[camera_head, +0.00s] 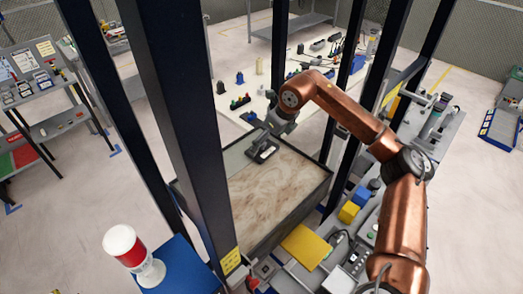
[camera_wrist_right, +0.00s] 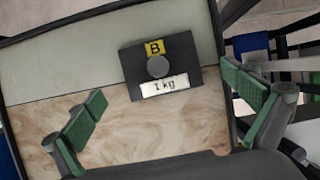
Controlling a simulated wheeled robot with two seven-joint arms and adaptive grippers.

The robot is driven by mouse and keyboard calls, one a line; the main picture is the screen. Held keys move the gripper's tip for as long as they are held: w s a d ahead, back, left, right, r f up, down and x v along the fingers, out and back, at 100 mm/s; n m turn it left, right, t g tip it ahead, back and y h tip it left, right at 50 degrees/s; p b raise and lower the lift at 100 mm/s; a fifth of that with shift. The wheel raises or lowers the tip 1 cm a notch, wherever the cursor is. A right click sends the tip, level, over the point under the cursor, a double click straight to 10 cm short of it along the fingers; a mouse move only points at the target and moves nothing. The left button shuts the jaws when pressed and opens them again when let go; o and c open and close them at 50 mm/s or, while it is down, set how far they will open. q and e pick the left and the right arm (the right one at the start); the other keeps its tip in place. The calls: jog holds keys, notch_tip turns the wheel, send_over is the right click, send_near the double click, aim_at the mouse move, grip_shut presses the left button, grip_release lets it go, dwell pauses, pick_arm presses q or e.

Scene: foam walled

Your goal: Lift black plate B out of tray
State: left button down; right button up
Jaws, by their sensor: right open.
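Black plate B (camera_wrist_right: 183,60) has a yellow "B" label, a round grey knob and a white "1 kg" label. It lies in the tray (camera_wrist_right: 60,83), across the line between the pale grey strip and the marbled floor. In the head view, the plate (camera_head: 263,152) is at the far end of the tray (camera_head: 283,190), partly hidden by my right gripper (camera_head: 268,138). In the wrist view, my right gripper (camera_wrist_right: 163,88) is open, with green finger pads on either side of the plate and apart from it. My left gripper is not in view.
Dark upright posts (camera_head: 183,120) stand close to the tray's left side. A red and white lamp (camera_head: 130,252) stands at front left. A white table (camera_head: 232,105) with small objects is behind.

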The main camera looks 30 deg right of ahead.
aim_at(265, 144)
jog(key=x, duration=0.3)
jog(key=shift+f, duration=0.25)
jog(key=shift+r, duration=0.1)
jog(key=shift+c, duration=0.6)
jog(key=c, duration=2)
jog(key=shift+r, duration=0.15)
jog(key=shift+c, duration=0.3)
